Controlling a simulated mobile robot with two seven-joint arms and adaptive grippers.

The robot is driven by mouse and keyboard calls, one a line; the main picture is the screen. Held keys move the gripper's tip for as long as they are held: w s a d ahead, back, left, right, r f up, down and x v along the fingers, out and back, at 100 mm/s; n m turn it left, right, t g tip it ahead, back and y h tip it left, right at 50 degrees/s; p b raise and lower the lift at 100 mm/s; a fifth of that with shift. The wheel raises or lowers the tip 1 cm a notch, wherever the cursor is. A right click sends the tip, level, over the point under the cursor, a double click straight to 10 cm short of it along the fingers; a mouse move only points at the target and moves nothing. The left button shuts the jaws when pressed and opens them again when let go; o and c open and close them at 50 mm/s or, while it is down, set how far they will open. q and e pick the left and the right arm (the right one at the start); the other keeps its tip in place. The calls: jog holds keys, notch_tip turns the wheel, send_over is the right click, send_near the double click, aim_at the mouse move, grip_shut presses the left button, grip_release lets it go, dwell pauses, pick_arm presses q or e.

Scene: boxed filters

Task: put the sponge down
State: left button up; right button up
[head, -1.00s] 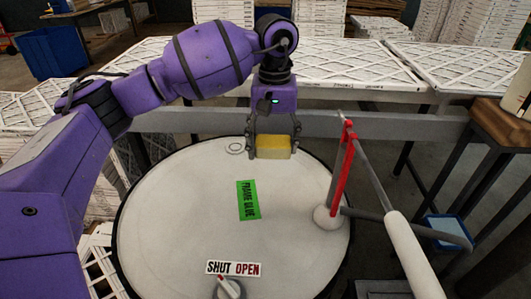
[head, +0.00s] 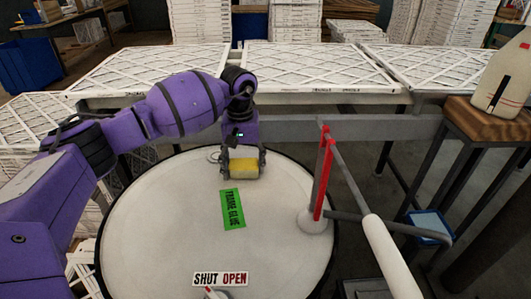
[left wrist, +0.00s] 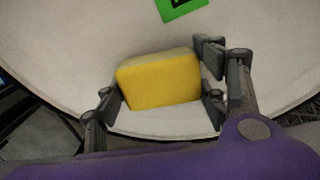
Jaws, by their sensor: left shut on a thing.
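A yellow sponge (head: 244,168) is between the fingers of my left gripper (head: 243,172), at the far part of the white round drum top (head: 165,235). In the left wrist view the yellow sponge (left wrist: 160,82) sits between the two dark fingers of my left gripper (left wrist: 162,98), with the white top behind it. The gripper is shut on it. I cannot tell whether the sponge touches the top. My right gripper is not in view.
A green FRAME GLUE label (head: 232,209) and a SHUT OPEN label (head: 221,279) lie on the top. A red and grey lever (head: 325,175) stands at its right. Framed filters (head: 318,70) lie behind. A wooden stool (head: 490,118) holds a white bottle (head: 503,80).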

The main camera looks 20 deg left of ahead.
aim_at(244, 162)
pick_arm(q)
jog(key=shift+f, duration=0.2)
jog(key=o, duration=1.1)
notch_tip(244, 162, up, 12)
jog(key=shift+w+a+r+b, duration=0.1)
jog(key=shift+r+b, duration=0.1)
jog(key=shift+b, duration=0.15)
